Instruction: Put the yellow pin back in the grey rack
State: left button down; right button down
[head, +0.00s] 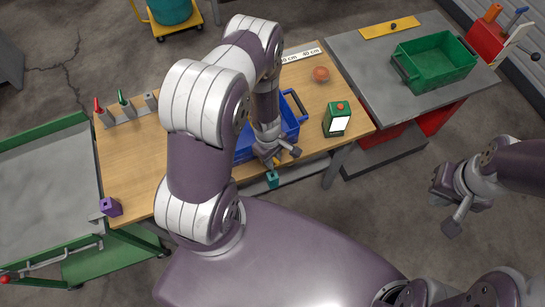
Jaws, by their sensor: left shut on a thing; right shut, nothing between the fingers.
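The grey rack (137,112) stands at the back left of the wooden table. A red pin (98,104) and a green pin (124,101) stand in it, and its right-hand place shows no pin. My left gripper (276,158) is over the table's front edge, in front of the blue crate and well to the right of the rack. It is shut on a small yellow thing (278,161), which looks like the yellow pin, mostly hidden by the fingers. My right gripper (453,218) is shut and empty, over the floor to the right of the table.
A teal block (272,180) shows just below my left gripper, near the table edge. The blue crate (243,152), green carton (336,121) and orange ball (321,74) are on the table. A purple block (110,207) sits at the front left corner.

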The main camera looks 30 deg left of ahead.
pick_arm(q)
notch_tip(320, 180, up, 12)
jog(key=p, duration=0.9)
jog(key=shift+r, duration=0.15)
